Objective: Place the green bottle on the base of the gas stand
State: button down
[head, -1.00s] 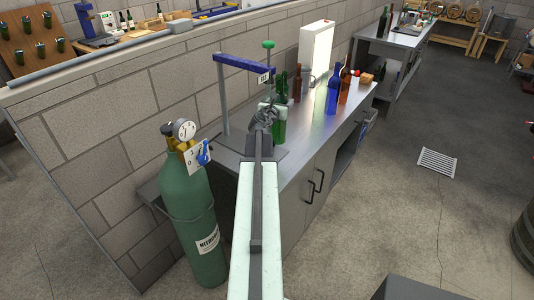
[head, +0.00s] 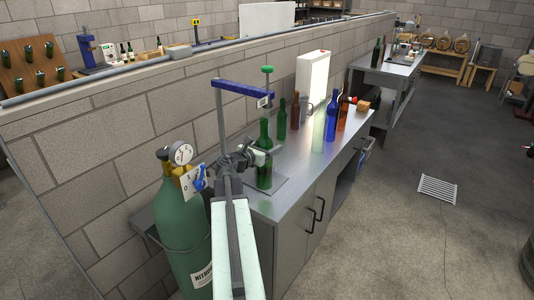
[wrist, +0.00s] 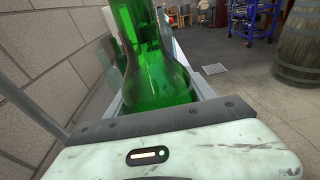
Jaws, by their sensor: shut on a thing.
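The green bottle (head: 264,172) is upright, at the near end of the steel bench. My gripper (head: 259,155) is shut on it, with the jaws around its body. In the wrist view the bottle (wrist: 158,75) fills the upper middle; its foot is hidden behind my gripper. The gas stand has a grey post, a blue arm (head: 243,89) and a green knob (head: 267,69). Its flat grey base (head: 279,184) lies on the bench. The bottle appears at the base, below the blue arm; I cannot tell whether it touches the base.
Another green bottle (head: 281,122), a brown bottle (head: 295,112), a blue bottle (head: 331,120) and a lit white panel (head: 314,80) stand farther along the bench (head: 300,158). A green gas cylinder (head: 182,235) stands at the left. A block wall (head: 110,130) runs behind.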

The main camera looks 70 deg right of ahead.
jog(key=w+d, duration=0.1)
jog(key=d, duration=0.7)
jog(key=shift+w+f+b, duration=0.3)
jog(key=shift+w+f, duration=0.05)
jog(key=shift+w, duration=0.05)
jog(key=f+b, duration=0.4)
jog(key=shift+w+d, duration=0.15)
jog(key=shift+d, duration=0.1)
jog(key=shift+c, duration=1.6)
grip_release()
jog(key=shift+r, duration=0.15)
jog(key=p+v, duration=0.1)
jog(key=v, duration=0.6)
jog(key=shift+a, duration=0.25)
